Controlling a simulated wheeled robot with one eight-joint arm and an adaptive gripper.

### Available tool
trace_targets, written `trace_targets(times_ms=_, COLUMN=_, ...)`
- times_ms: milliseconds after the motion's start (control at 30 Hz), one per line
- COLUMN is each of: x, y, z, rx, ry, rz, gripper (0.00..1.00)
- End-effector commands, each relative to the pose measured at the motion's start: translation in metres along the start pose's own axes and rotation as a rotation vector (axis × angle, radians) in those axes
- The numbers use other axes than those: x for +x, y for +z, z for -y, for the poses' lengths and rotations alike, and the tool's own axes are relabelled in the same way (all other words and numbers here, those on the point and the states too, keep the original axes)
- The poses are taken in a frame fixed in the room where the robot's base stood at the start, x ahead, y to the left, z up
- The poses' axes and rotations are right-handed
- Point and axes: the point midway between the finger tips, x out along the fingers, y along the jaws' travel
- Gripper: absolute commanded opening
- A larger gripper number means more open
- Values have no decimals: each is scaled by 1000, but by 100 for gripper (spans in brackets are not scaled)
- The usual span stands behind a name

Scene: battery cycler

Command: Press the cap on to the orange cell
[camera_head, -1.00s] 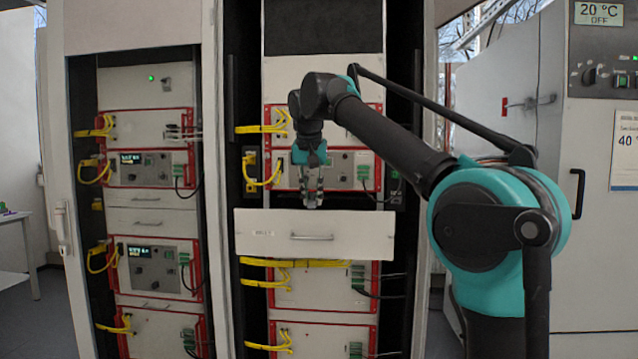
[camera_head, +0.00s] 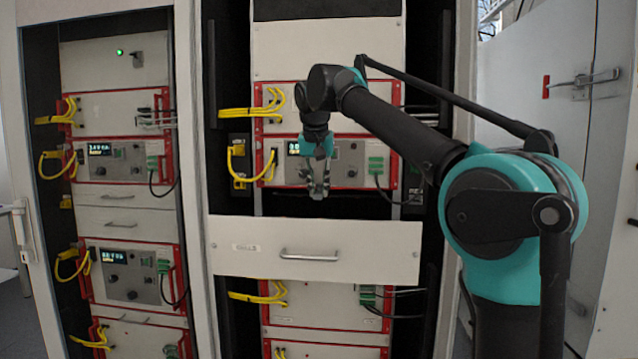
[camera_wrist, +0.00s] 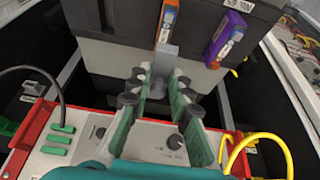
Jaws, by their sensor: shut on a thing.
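The orange cell (camera_wrist: 168,16) stands at the top middle of the wrist view, with a pale label on its side. My gripper (camera_wrist: 158,83) is shut on a grey cap (camera_wrist: 165,60). The cap's far end meets the near end of the orange cell in the picture; I cannot tell whether they touch. In the head view my gripper (camera_head: 318,188) points down just above the pulled-out drawer (camera_head: 230,258). The drawer's front hides its inside and the orange cell from the head camera.
A purple cell (camera_wrist: 228,38) sits right of the orange one, close to my gripper. Dark blocks surround the cells. A red-framed instrument (camera_wrist: 75,125) with knobs and yellow cables (camera_wrist: 262,143) lies close behind my fingers.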

Motion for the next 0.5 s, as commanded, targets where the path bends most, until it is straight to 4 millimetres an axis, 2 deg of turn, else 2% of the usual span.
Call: trace_targets(times_ms=500, x=43, y=18, z=0, rx=0, ry=0, rz=0, gripper=3)
